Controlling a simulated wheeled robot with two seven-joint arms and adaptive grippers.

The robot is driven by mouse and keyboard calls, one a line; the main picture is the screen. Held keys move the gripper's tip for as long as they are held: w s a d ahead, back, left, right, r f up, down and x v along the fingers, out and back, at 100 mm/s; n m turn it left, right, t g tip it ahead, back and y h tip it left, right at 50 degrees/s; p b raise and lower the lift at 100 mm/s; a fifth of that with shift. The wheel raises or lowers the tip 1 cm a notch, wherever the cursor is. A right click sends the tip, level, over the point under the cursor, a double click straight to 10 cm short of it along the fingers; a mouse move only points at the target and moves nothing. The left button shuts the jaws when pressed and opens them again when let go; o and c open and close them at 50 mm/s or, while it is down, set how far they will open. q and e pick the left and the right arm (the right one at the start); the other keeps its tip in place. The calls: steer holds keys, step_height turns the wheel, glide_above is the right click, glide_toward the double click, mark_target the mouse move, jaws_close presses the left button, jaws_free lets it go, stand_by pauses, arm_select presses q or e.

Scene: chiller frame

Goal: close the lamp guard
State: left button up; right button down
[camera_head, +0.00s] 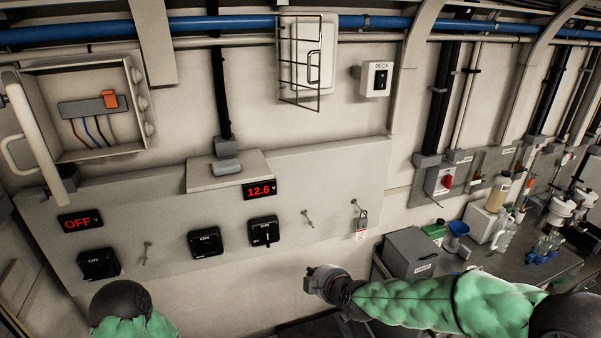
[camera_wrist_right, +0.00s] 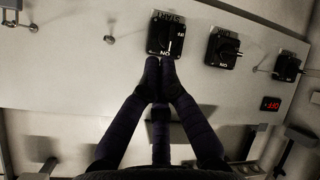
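The lamp guard (camera_head: 300,100) is a dark wire cage with a handle, high on the wall in the head view. It stands out from the pale lamp (camera_head: 326,60), shifted to the left and reaching below it, so it looks swung open. My right gripper (camera_head: 312,282) is far below the guard, in front of the lower wall. In the right wrist view its dark fingers (camera_wrist_right: 160,65) meet at the tips with nothing seen between them. My left arm shows only as a green and dark link at the lower left; its gripper is out of view.
A DECK switch box (camera_head: 376,79) is right of the lamp, and blue pipe (camera_head: 220,22) runs along the top. An open box (camera_head: 80,75) with wires is at left. A panel (camera_head: 330,180) with rotary switches lies between. A cluttered bench (camera_head: 480,262) is at right.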

steer(key=s+a+r+n+t+y+p, duration=0.1)
steer(key=s+r+n+t+p, duration=0.3)
steer(key=r, duration=1.3)
steer(key=w+a+r+n+y+p, duration=0.15)
steer(key=r+p, duration=0.35)
steer(key=r, duration=1.1)
steer(key=s+r+n+t+y+p, duration=0.1)
steer(key=s+r+n+t+p, duration=0.25)
steer(key=r, duration=1.35)
steer(key=w+g+b, duration=0.2)
steer(key=w+b, duration=0.1)
steer(key=w, duration=0.7)
steer(key=shift+a+n+b, duration=0.3)
steer(key=shift+a+b, duration=0.05)
